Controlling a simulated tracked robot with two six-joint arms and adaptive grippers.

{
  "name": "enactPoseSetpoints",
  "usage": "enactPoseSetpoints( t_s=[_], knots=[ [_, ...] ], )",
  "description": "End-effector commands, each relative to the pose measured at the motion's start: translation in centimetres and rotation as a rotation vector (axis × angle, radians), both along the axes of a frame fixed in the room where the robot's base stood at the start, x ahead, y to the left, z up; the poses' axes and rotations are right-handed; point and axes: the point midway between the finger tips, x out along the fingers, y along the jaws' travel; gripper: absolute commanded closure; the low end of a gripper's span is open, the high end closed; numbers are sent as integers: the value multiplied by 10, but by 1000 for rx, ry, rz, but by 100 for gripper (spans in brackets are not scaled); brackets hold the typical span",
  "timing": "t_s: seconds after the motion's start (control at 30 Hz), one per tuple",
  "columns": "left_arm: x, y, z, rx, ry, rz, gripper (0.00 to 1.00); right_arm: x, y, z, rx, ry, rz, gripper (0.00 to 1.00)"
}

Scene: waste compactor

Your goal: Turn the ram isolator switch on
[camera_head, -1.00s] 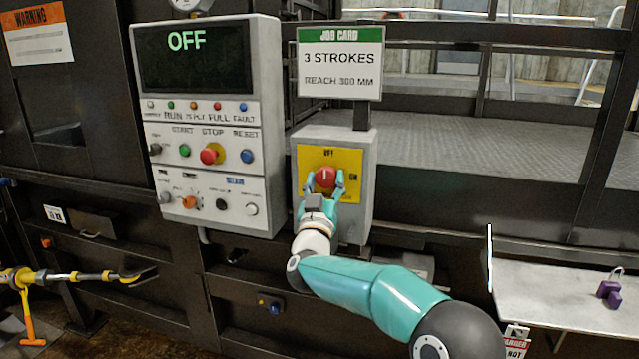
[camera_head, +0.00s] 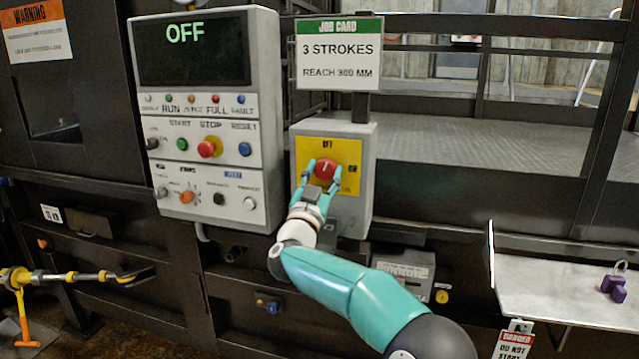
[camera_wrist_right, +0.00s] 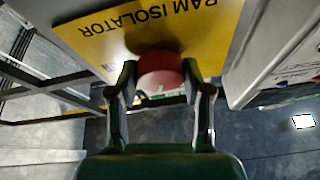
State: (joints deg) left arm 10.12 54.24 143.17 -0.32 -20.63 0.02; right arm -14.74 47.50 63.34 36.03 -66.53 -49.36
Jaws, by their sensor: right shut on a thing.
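The ram isolator switch is a red round knob (camera_head: 325,168) on a yellow plate (camera_head: 348,152) on a grey box (camera_head: 362,205). OFF is marked at the top of the plate and ON at its right. My right gripper (camera_head: 322,176) has its teal fingers on either side of the knob and is shut on it. In the right wrist view the knob (camera_wrist_right: 160,72) sits between the two fingertips, below the RAM ISOLATOR lettering. The knob's exact pointing direction is hard to tell. My left gripper is not in view.
A control panel (camera_head: 265,100) stands left of the isolator box, its display (camera_head: 190,50) reading OFF. A job card (camera_head: 339,62) reading 3 STROKES stands above the box. A shelf (camera_head: 560,290) with a purple padlock (camera_head: 614,285) is at right.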

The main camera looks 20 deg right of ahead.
Motion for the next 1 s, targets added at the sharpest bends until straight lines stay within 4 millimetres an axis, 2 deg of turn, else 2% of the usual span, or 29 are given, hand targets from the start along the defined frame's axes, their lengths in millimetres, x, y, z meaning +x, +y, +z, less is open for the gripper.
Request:
enactPoseSetpoints(
  t_s=[0.13, 0.37, 1.0],
  knots=[
    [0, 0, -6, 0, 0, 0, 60, 1, 2, 1, 114, -81, 4, 86],
    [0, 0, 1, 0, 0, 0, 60, 1, 3, 4, 296, -202, 5, 86],
    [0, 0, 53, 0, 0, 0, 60, 2, 2, 8, 771, -521, 4, 86]
  ],
)
